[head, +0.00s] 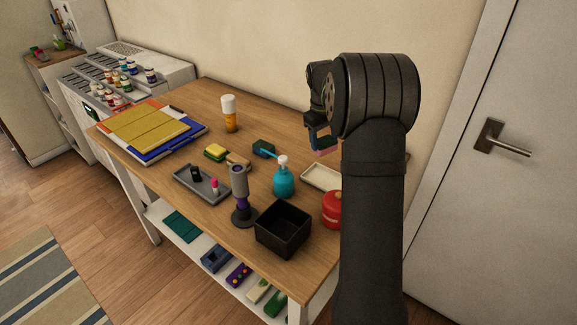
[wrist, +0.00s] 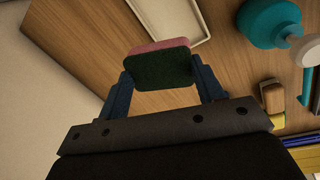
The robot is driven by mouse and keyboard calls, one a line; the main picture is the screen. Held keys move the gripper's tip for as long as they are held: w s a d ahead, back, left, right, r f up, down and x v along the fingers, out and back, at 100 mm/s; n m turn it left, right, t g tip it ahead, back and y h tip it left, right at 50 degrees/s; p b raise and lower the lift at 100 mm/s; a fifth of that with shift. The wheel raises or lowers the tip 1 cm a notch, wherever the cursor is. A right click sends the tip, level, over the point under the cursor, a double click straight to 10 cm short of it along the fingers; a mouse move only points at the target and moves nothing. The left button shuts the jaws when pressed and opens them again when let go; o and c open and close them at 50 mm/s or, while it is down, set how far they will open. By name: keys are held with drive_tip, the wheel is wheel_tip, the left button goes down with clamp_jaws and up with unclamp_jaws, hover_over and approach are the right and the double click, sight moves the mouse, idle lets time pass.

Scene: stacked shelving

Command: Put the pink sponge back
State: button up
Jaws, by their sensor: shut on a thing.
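The pink sponge, with a dark green face and a pink edge, is between the two blue fingers of my gripper (wrist: 160,78) in the wrist view, where the sponge (wrist: 160,68) shows its green side. In the head view my gripper (head: 320,143) is above the back right of the table, and only a bit of the sponge's pink (head: 325,153) shows beneath it. The gripper is shut on the sponge. A cream shallow tray (head: 318,177) lies on the table below; it also shows in the wrist view (wrist: 178,17) and looks empty where visible.
A teal pump bottle (head: 284,182) stands left of the cream tray, and a red canister (head: 332,211) in front of it. A black bin (head: 283,230), a grey tray (head: 200,186) and a yellow-green sponge (head: 216,152) occupy the table. The back wall is close behind.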

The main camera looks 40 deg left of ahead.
drive_tip(key=n, duration=0.3)
drive_tip(key=shift+a+r, duration=0.15)
drive_tip(key=shift+r, duration=0.15)
drive_tip(key=shift+s+a+f+n, duration=0.15)
drive_tip(key=shift+a+n, duration=0.15)
drive_tip(key=shift+a, duration=0.05)
drive_tip(key=s+a+f, duration=0.1)
drive_tip(key=a+f, duration=0.1)
drive_tip(key=a, duration=0.1)
drive_tip(key=a+f, duration=0.2)
drive_tip(key=a, duration=0.2)
drive_tip(key=s+a+f, duration=0.1)
drive_tip(key=a+f, duration=0.1)
drive_tip(key=a, duration=0.1)
drive_tip(key=shift+s+a+f, duration=0.3)
drive_tip(key=shift+s+f, duration=0.05)
drive_tip(key=shift+f, duration=1.95)
drive_tip(key=o, duration=1.3)
